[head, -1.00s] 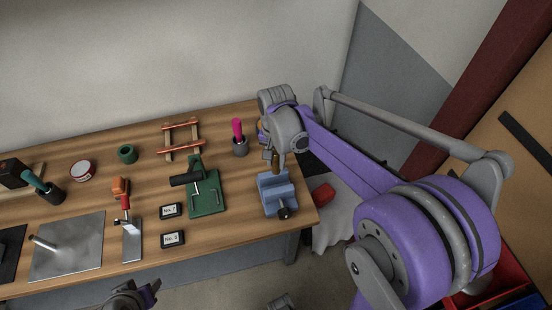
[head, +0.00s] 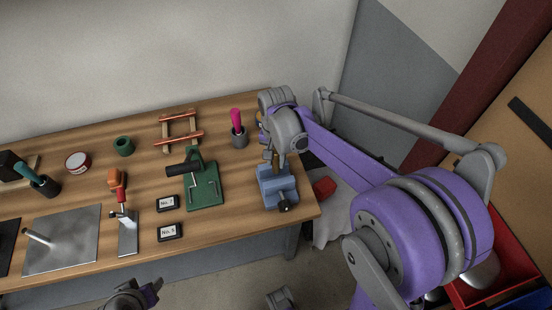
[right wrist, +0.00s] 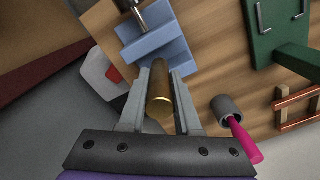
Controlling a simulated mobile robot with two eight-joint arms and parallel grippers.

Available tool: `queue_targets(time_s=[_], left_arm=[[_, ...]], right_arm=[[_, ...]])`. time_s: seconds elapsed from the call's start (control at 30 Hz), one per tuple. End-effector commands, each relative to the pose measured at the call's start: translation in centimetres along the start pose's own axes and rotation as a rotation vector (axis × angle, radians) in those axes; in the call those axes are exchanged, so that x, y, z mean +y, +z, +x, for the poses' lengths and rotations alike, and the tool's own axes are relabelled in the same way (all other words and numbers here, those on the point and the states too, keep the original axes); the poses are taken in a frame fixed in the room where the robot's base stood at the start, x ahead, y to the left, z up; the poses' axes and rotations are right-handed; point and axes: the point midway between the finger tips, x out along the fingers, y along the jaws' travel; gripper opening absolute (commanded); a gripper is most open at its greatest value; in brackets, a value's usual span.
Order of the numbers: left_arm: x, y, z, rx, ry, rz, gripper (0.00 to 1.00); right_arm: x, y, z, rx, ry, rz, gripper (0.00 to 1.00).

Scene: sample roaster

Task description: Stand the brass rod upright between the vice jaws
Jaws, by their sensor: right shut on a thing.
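The brass rod (right wrist: 159,95) is held between the fingers of my right gripper (right wrist: 158,82), which is shut on it. In the head view the rod (head: 275,160) looks roughly upright below my right gripper (head: 273,151), above the blue vice (head: 278,187) at the bench's right end. In the right wrist view the rod's far end overlaps the vice (right wrist: 158,47); I cannot tell whether it is between the jaws or above them. My left gripper (head: 150,290) shows partly at the bottom edge, away from the bench; its opening is unclear.
A green fixture with a black handle (head: 205,190) stands left of the vice. A grey cup with a pink-handled tool (head: 239,137) is behind it, near my right gripper. Two black labelled blocks (head: 168,203) lie further left. A red bin (head: 500,275) stands at lower right.

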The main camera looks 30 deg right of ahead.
Motion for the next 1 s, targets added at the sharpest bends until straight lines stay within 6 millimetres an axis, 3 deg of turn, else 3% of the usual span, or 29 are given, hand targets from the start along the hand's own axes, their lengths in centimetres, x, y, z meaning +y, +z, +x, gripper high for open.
queue_targets(time_s=[0.57,1.0], left_arm=[[0.0,0.0,0.0,0.0,0.0,0.0,0.5],[0.0,0.5,0.7,-0.003,0.0,0.0,0.5]], right_arm=[[0.0,0.0,0.0,0.0,0.0,0.0,0.0],[0.0,0.0,1.2,0.0,0.0,0.0,0.0]])
